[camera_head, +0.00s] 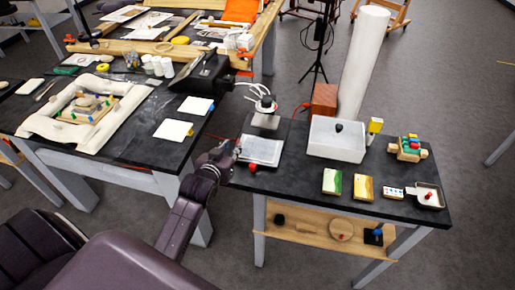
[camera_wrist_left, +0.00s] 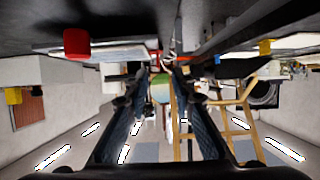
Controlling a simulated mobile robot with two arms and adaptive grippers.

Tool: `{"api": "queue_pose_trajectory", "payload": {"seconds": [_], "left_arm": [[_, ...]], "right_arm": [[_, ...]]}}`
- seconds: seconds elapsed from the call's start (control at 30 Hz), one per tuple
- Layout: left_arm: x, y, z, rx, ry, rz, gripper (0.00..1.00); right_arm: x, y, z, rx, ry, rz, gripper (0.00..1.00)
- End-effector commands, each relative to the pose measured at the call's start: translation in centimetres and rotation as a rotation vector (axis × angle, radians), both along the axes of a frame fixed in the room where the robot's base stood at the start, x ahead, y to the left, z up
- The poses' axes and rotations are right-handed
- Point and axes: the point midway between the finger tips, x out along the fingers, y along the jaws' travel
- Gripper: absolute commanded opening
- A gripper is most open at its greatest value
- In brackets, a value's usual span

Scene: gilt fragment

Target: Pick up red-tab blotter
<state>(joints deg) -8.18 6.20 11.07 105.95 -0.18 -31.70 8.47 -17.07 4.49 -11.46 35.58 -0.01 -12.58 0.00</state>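The blotter looks to be the pale flat pad (camera_head: 262,150) at the left end of the near dark table. A small red tab (camera_head: 253,167) shows at its front edge. In the left wrist view, which looks upside down, the red tab (camera_wrist_left: 76,43) hangs beside a thin pale slab (camera_wrist_left: 115,54) at upper left. My left gripper (camera_head: 232,151) is just left of the pad at the table's corner, seemingly apart from it. In the wrist view its two dark fingers (camera_wrist_left: 158,88) stand apart with nothing between them. My right gripper is not in view.
A white box (camera_head: 338,138) stands right of the pad, with a lamp-like device (camera_head: 265,105) behind the pad. A green card (camera_head: 332,182), a yellow card (camera_head: 363,187) and a small dish (camera_head: 428,196) lie along the front. Another dark worktable (camera_head: 140,145) stands left. A shelf (camera_head: 310,225) is below.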

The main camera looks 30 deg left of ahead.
Motion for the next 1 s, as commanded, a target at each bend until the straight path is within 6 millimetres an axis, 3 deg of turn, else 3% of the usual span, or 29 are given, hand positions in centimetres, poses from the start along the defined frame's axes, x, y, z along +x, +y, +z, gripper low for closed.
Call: {"api": "queue_pose_trajectory", "payload": {"seconds": [0.3, 0.67, 0.9, 1.0], "left_arm": [[3.4, 0.6, -1.5, 0.000, 0.002, -0.001, 0.23], [4.1, 0.7, -1.9, 0.001, 0.001, -0.003, 0.23], [4.1, 0.7, -1.9, 0.001, 0.001, -0.002, 0.00], [4.1, 0.7, -1.9, 0.001, 0.001, -0.002, 0.00]], "right_arm": [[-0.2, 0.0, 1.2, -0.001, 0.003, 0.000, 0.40], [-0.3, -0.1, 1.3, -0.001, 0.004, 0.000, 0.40], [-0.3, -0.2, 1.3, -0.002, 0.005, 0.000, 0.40], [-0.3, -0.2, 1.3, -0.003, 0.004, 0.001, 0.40]]}}
